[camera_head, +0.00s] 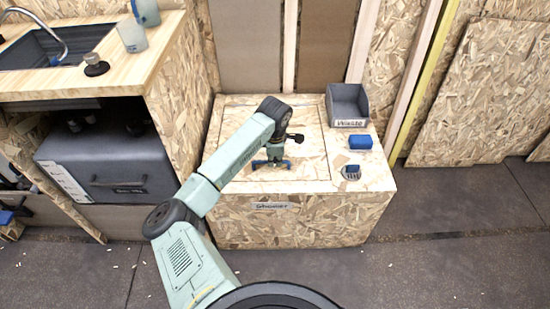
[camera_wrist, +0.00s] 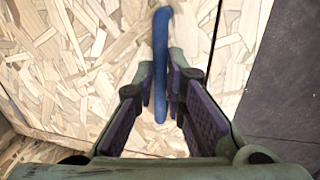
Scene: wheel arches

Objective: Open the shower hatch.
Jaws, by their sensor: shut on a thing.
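The shower box (camera_head: 300,222) is a low chipboard box with a label (camera_head: 271,206) on its front. Its hatch (camera_head: 240,125) is a chipboard panel set in the top, outlined by a thin seam, and it looks flat and level with the top. A blue handle (camera_wrist: 161,35) stands out from the hatch board in the wrist view. My gripper (camera_head: 272,160) is low over the front part of the hatch and shut on the handle. In the wrist view my gripper's fingers (camera_wrist: 161,82) press on both sides of it. My wrist hides part of the hatch.
On the box's right side are a grey waste bin (camera_head: 348,106), a blue block (camera_head: 360,142) and a small cup-like item (camera_head: 351,172). A wooden counter (camera_head: 125,60) with a sink stands at the left. A loose chipboard sheet (camera_head: 490,90) leans at the right.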

